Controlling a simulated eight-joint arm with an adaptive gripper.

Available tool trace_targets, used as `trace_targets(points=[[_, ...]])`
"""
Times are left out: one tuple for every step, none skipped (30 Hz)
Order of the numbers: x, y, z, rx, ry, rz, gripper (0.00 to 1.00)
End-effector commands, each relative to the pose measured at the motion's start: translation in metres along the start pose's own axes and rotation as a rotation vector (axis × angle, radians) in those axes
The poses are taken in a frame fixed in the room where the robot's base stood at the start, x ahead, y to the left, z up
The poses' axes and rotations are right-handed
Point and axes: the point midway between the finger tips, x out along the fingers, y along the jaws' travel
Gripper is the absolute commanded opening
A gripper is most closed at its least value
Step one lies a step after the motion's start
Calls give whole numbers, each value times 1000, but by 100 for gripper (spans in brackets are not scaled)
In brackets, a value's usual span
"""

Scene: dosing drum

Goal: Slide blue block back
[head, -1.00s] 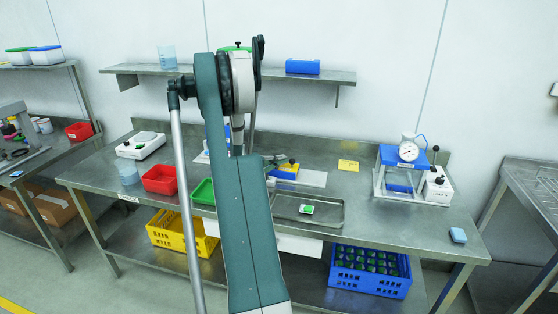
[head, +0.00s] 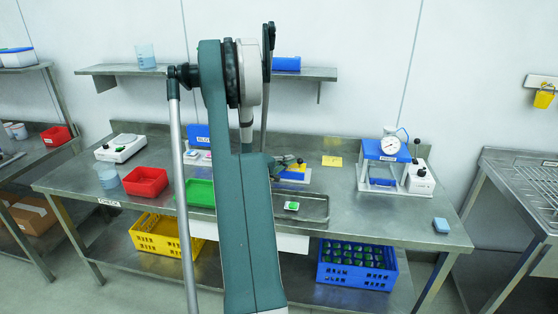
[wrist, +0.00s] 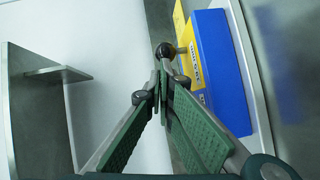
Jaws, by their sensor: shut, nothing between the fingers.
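A blue block (head: 291,177) with a yellow part (head: 297,168) on it sits on a pale base on the bench, right of my arm. In the wrist view the blue block (wrist: 220,70) is at the right, with a yellow labelled face and a black ball knob (wrist: 166,50) on a short stem. My gripper (head: 284,160) is at the block in the head view. In the wrist view my gripper (wrist: 160,82) is shut and empty, its fingertips close to the knob and stem. I cannot tell whether they touch. My arm hides part of the base.
A steel tray (head: 318,218) lies in front of the block with a small green-and-white item (head: 291,206). A blue press with a gauge (head: 390,146) stands right. Red (head: 146,180) and green (head: 200,184) bins stand left. A small blue piece (head: 441,225) lies at the right front. A shelf (head: 120,70) hangs above.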

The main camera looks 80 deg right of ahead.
Motion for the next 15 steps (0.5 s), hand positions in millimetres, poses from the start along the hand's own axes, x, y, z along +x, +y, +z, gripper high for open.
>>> trace_targets(points=[[4,1,6,0,-2,0,0],[5,1,7,0,-2,0,0],[6,2,9,0,-2,0,0],[6,2,10,0,-1,0,0],[7,2,10,0,-1,0,0],[7,2,11,0,-1,0,0],[7,2,11,0,-1,0,0],[7,3,11,0,-2,0,0],[7,3,11,0,-2,0,0],[7,3,11,0,-2,1,0],[7,3,11,0,-3,1,0],[7,3,11,0,-3,1,0],[7,3,11,0,-3,1,0],[7,3,12,0,-3,1,0],[7,3,12,0,-4,1,0]])
